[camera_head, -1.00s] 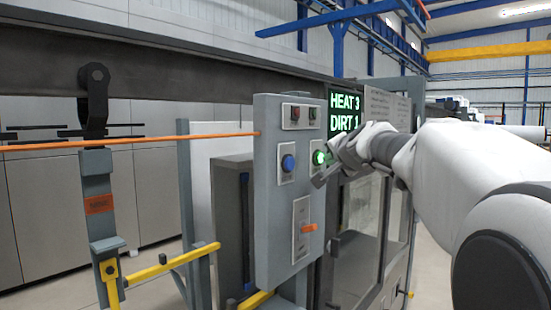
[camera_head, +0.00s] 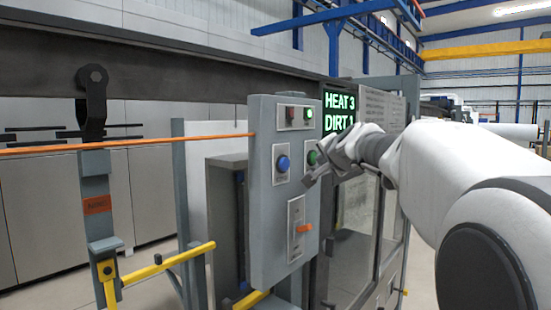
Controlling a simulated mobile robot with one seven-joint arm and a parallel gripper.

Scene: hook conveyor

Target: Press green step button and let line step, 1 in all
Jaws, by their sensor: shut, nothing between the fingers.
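The grey control panel (camera_head: 262,240) stands in the middle of the view. The green step button (camera_head: 312,158) is on its right side and looks dark green, with no bright glow. My gripper (camera_head: 309,181) is shut and empty, its tip just below and close to the green button; I cannot tell whether it touches. A hook carrier (camera_head: 93,110) hangs from the dark overhead rail (camera_head: 200,80) at the left, with a grey bar with an orange label (camera_head: 97,204) below it.
A blue button (camera_head: 284,163) sits left of the green one, an orange lever (camera_head: 304,228) below, and two small lamps (camera_head: 308,114) above. A display (camera_head: 340,108) reads HEAT 3, DIRT 1. Yellow rails (camera_head: 170,262) and an orange line (camera_head: 130,145) are at the left.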

